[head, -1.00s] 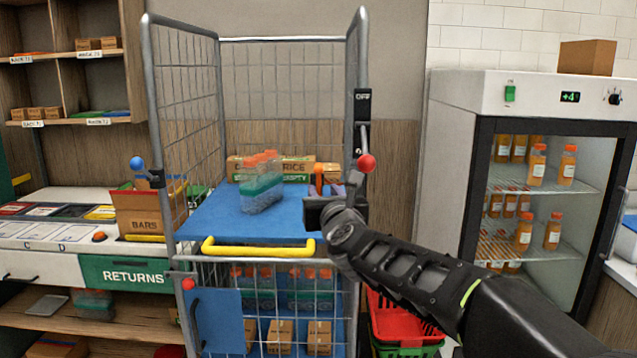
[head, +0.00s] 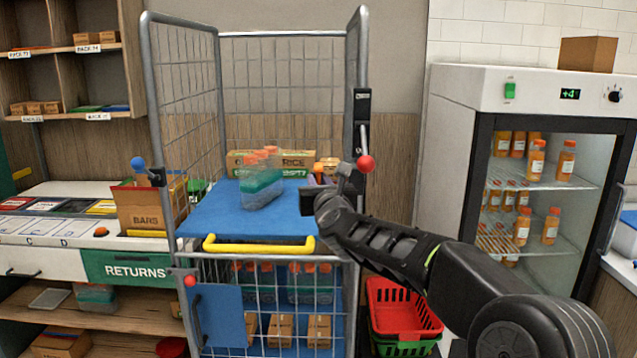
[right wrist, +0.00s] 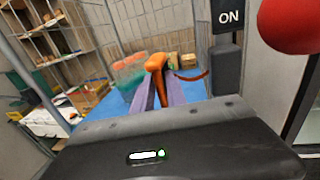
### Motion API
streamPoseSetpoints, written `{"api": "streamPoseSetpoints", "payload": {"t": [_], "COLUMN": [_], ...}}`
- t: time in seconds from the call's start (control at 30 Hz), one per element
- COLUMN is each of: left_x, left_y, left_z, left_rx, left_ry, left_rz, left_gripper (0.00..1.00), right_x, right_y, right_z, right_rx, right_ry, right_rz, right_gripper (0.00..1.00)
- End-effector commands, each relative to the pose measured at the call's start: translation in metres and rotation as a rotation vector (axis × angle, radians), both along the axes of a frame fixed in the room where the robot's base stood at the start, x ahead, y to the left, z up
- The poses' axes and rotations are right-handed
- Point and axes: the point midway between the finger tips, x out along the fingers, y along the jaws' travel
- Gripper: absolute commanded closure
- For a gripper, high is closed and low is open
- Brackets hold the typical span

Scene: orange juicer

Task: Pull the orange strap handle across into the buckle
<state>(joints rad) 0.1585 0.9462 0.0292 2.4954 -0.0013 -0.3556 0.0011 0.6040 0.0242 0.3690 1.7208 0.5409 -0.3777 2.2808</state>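The orange strap handle (right wrist: 157,63) stands between the two purple fingers of my right gripper (right wrist: 159,98) in the right wrist view. The fingers appear closed on its lower part. A dark orange strap (right wrist: 195,75) curves to the right behind it. In the head view my right gripper (head: 314,182) is over the right side of the cage trolley's blue shelf (head: 215,215), and the wrist hides most of the handle. A black block with an ON label (right wrist: 229,45) is to the right of the handle; I cannot tell whether it is the buckle. My left gripper is not in view.
A pack of orange-capped bottles (head: 261,185) and rice boxes (head: 298,160) stand on the shelf. A yellow bar (head: 260,247) runs along its front. A red knob (head: 366,164) sits by the right post, close to my wrist. A fridge (head: 480,95) stands right.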

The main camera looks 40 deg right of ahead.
Motion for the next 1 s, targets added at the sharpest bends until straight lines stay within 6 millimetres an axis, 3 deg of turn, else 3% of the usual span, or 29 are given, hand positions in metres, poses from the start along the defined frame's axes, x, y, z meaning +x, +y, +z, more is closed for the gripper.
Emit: {"api": "streamPoseSetpoints", "payload": {"t": [0.2, 1.0], "left_x": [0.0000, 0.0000], "left_y": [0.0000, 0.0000], "left_z": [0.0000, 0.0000], "left_rx": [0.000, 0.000], "left_ry": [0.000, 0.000], "left_rz": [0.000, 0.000], "left_gripper": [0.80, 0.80], "right_x": [-0.0001, -0.0001], "right_y": [0.0000, 0.0003], "right_z": [0.0001, 0.0001], "right_rx": [0.000, 0.000], "right_ry": [0.000, 0.000], "right_rz": [0.000, 0.000], "right_gripper": [1.00, 1.00]}}
